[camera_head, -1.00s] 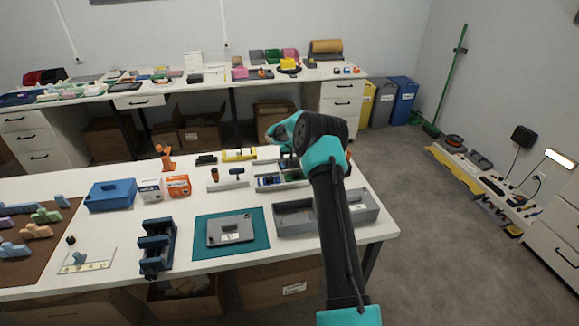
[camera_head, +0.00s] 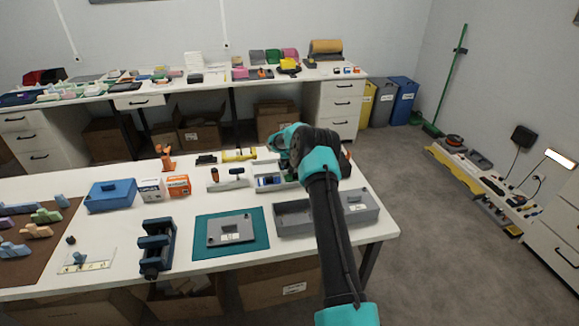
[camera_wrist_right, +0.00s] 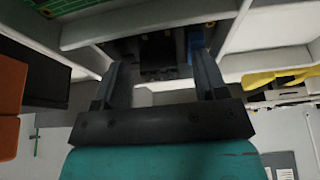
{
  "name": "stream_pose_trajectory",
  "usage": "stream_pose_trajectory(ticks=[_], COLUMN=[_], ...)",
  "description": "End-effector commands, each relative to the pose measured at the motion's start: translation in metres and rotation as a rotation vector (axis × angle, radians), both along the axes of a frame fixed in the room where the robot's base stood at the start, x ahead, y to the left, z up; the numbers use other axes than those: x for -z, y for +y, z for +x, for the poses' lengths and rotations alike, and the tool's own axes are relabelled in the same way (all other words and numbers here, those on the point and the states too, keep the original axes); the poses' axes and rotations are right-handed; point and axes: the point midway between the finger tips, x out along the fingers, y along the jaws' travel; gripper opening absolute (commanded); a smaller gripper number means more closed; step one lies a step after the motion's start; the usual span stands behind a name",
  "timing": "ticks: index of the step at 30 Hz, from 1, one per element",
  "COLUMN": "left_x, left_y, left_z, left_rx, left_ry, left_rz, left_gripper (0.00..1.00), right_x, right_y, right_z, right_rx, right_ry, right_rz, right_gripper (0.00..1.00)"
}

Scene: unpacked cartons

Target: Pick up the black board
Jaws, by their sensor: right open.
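My right gripper (camera_head: 287,165) hangs over the pale compartment tray (camera_head: 262,189) near the far right of the front table. In the right wrist view the gripper (camera_wrist_right: 157,68) is open, with its two fingers apart on either side of a dark piece. That black piece (camera_wrist_right: 158,53), which looks like the black board, lies in a tray compartment at fingertip depth; I cannot tell whether the fingers touch it. A blue part (camera_wrist_right: 195,39) is close by the right finger. In the head view my arm partly hides the tray. My left gripper is out of view.
A green circuit board (camera_wrist_right: 72,5) lies in the neighbouring compartment, beyond a tray wall. A grey open box (camera_head: 293,222) stands in front of the tray. A teal mat (camera_head: 257,243) with a grey plate and a blue vise (camera_head: 157,250) lie further left.

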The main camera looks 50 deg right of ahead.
Motion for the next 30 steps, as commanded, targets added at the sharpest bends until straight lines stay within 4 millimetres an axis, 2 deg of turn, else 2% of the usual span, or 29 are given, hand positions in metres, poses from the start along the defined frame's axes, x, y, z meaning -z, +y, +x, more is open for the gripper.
stream_pose_trajectory(ticks=[7, 24, 30], left_x=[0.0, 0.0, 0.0], left_y=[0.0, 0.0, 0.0], left_z=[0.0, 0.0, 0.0], left_rx=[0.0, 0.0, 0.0], left_ry=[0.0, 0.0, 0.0], left_rz=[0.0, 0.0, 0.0], left_gripper=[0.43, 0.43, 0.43], right_x=[-0.0001, -0.0001, -0.0004], right_y=[0.0001, 0.0002, 0.0], right_z=[-0.0001, -0.0001, 0.0], right_rx=[0.0, 0.0, 0.0], right_ry=[0.0, 0.0, 0.0], right_rz=[0.0, 0.0, 0.0], right_gripper=[0.65, 0.1, 0.09])
